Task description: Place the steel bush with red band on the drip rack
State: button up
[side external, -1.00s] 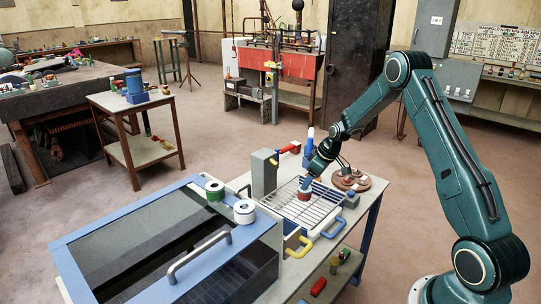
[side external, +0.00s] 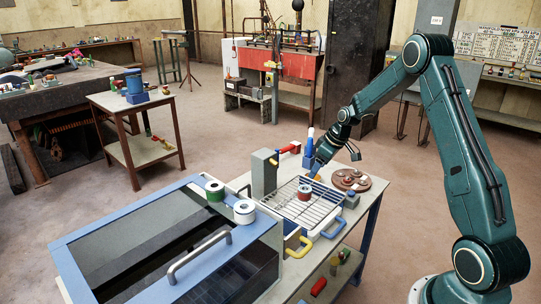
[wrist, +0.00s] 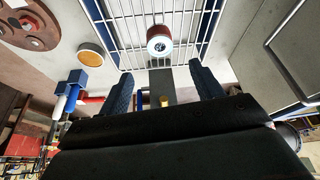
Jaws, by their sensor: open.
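The steel bush with red band (side external: 304,192) stands on the wire drip rack (side external: 322,209). In the wrist view the bush (wrist: 160,41) shows its open bore, with rack wires (wrist: 187,22) around it. My gripper (side external: 316,171) is above and behind the bush, apart from it. In the wrist view my gripper (wrist: 162,86) has its two blue fingers spread wide with nothing between them.
A green-banded bush (side external: 214,190) and a dark-banded bush (side external: 244,211) stand on the blue-framed glass-topped box (side external: 150,240). A brown round plate (side external: 351,180) with small parts lies right of the rack. A grey upright block (side external: 264,173) stands left of it.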

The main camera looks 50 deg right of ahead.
jog(key=s+a+r, duration=0.5)
jog(key=a+r, duration=0.4)
jog(key=s+a+r, duration=0.5)
jog(key=a+r, duration=0.3)
jog(key=r, duration=0.1)
jog(key=s+a+r, duration=0.1)
jog(key=s+a, duration=0.2)
jog(key=s, duration=0.3)
jog(key=s+a+r+m, duration=0.1)
jog(key=s+a, duration=0.2)
jog(key=s, duration=0.4)
jog(key=s+a+r+m+t, duration=0.1)
jog(key=s+a, duration=0.1)
jog(key=s, duration=0.4)
jog(key=shift+s+a+h, duration=0.3)
jog(key=shift+s+a, duration=0.1)
